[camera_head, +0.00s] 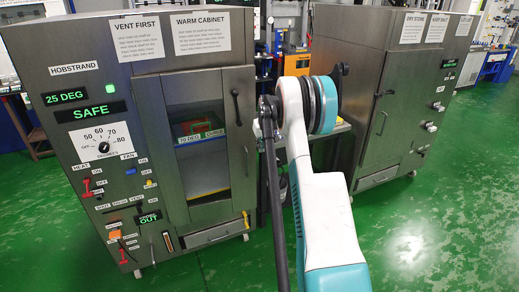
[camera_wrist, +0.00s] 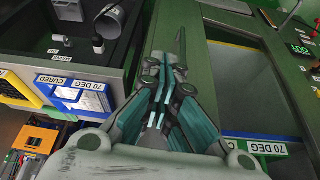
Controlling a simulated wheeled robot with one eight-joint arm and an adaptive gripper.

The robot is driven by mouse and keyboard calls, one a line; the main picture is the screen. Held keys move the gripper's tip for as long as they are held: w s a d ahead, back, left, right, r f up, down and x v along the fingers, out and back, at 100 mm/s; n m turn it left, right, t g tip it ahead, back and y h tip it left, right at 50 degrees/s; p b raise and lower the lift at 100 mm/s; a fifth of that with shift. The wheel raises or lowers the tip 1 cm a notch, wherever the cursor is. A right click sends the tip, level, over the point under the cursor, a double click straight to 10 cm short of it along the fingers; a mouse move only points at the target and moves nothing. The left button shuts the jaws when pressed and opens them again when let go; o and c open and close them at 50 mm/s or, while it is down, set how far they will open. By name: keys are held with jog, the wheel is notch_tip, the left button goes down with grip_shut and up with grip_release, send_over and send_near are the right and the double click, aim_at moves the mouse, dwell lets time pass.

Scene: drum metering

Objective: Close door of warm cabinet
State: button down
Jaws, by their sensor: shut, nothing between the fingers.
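The warm cabinet (camera_head: 90,130) stands at the left of the head view, with a green SAFE display on its front. Its door (camera_head: 150,160) has a tall window and sits in or very near its frame; I cannot tell if a small gap is left. Dark handles show on the door's right side, the upper one (camera_head: 236,108) upright. Through the window a tray labelled CURED is visible. In the wrist view my gripper (camera_wrist: 165,65) is shut and empty, beside a dark upright handle; contact is unclear. In the head view my arm hides most of the gripper.
A second steel cabinet (camera_head: 385,110) labelled DRY STORE stands at the right. In the wrist view a dark bench (camera_wrist: 55,72) with a metal cup (camera_wrist: 108,20) and small bottles lies left. Green floor (camera_head: 430,240) is clear at the front right.

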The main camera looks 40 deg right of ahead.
jog(key=c, duration=2.3)
grip_release()
jog(key=shift+v, duration=0.85)
jog(key=o, duration=0.3)
jog(key=shift+a, duration=0.1)
jog(key=n+t+h+b, duration=0.2)
jog(key=t+b, duration=0.4)
jog(key=t, duration=0.8)
send_near(247, 159)
jog(key=b+x, duration=0.3)
jog(key=x, duration=0.7)
jog(key=shift+w+d+r, duration=0.1)
jog(key=shift+w+d, duration=0.1)
jog(key=shift+w, duration=0.1)
